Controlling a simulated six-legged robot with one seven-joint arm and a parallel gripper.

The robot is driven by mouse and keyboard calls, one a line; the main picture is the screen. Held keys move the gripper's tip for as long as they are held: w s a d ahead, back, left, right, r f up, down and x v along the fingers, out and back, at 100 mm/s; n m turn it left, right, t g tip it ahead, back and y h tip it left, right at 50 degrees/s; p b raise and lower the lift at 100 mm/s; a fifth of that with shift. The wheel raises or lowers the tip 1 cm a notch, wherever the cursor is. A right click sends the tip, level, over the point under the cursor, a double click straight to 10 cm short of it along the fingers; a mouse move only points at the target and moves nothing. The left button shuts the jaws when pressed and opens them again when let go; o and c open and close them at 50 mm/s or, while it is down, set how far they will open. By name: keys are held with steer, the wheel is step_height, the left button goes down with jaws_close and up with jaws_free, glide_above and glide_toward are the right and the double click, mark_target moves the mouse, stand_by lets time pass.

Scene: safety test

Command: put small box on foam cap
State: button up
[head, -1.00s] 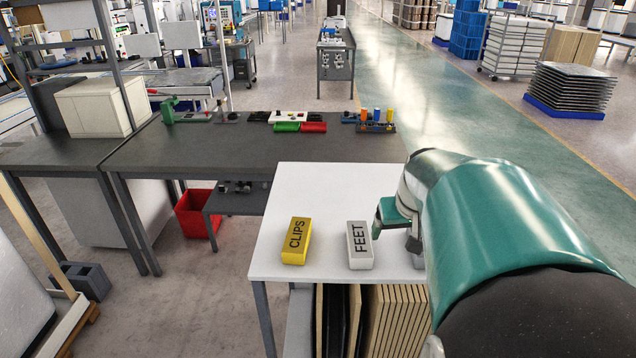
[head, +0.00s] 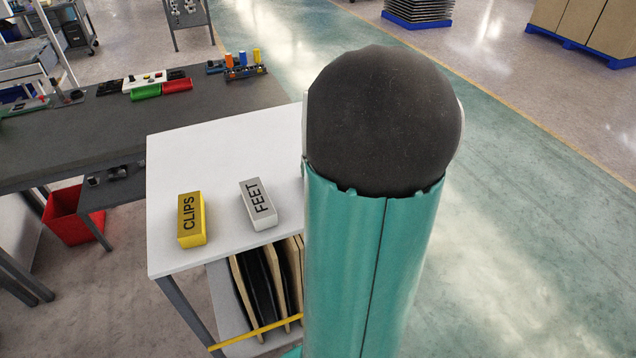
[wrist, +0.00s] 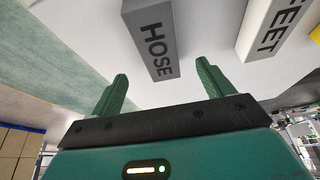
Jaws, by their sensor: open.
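Three labelled boxes are in view. A yellow box marked CLIPS (head: 191,220) and a white box marked FEET (head: 258,205) lie on the white table (head: 215,150) in the head view. The wrist view shows a grey box marked HOSE (wrist: 152,38) and the FEET box (wrist: 272,27) to its right. My gripper (wrist: 160,88) is open and empty, its fingers apart below the HOSE box in the picture, not around it. In the head view my arm hides the gripper and the HOSE box. I cannot tell which box is the small box, nor identify a foam cap.
Boards (head: 270,275) stand on a shelf under the white table. A red bin (head: 70,213) is on the floor. Open floor lies right.

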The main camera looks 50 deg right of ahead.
steer(key=x, duration=0.8)
steer(key=shift+f, duration=0.15)
steer(key=shift+c, duration=0.2)
steer(key=c, duration=1.2)
steer(key=shift+o, duration=0.2)
steer(key=shift+r, duration=0.2)
